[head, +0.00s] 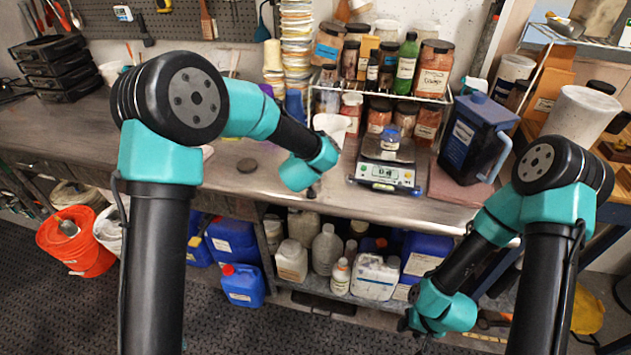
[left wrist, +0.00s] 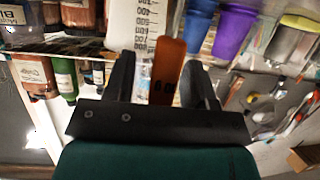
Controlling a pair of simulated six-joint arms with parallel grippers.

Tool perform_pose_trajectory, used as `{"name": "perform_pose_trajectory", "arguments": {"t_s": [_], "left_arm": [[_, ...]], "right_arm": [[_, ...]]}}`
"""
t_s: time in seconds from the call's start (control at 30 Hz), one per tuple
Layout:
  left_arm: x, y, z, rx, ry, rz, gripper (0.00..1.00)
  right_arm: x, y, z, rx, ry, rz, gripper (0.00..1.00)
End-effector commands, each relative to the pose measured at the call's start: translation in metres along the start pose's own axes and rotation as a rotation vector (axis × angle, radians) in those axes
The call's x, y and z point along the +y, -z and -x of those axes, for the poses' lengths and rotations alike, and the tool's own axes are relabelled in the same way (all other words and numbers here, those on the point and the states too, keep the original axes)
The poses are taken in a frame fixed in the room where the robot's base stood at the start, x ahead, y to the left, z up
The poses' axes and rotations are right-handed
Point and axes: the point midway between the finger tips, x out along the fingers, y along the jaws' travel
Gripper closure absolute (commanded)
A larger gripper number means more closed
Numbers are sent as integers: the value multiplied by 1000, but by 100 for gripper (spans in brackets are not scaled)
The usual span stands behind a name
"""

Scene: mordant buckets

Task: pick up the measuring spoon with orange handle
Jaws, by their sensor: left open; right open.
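An orange handle (left wrist: 168,68), seemingly the measuring spoon's, stands between the two fingers of my left gripper (left wrist: 158,64) in the left wrist view. The fingers are apart, with a gap showing on each side of the handle. The spoon's bowl end is not clear. A white measuring jug (left wrist: 142,22) with printed graduations is right behind the handle; it shows beside my left wrist in the head view (head: 333,126). There the handle is hidden by my left arm. My right gripper (head: 410,325) is low at the right, in front of the bench and away from the jug.
A scale (head: 388,172) with a small jar on it is right of the jug. A rack of jars and bottles (head: 385,85) stands behind. A dark blue container (head: 474,140) is further right. Blue and purple cups (left wrist: 228,35) are close to the left gripper.

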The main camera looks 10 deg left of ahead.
Motion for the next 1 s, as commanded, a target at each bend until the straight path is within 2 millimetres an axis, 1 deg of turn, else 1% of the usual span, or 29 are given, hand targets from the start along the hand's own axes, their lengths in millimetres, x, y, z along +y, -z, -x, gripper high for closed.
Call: {"name": "perform_pose_trajectory", "arguments": {"t_s": [0.07,0.1,0.6,0.87,1.0], "left_arm": [[0,0,0,0,0,0,50],[0,0,0,0,0,0,52],[0,0,0,0,0,0,99],[0,1,0,0,0,0,100],[0,7,3,1,0,0,100]], "right_arm": [[0,0,0,0,0,0,57],[0,0,0,0,0,0,57],[0,0,0,0,0,0,57],[0,0,0,0,0,0,57],[0,0,0,0,0,0,57]]}}
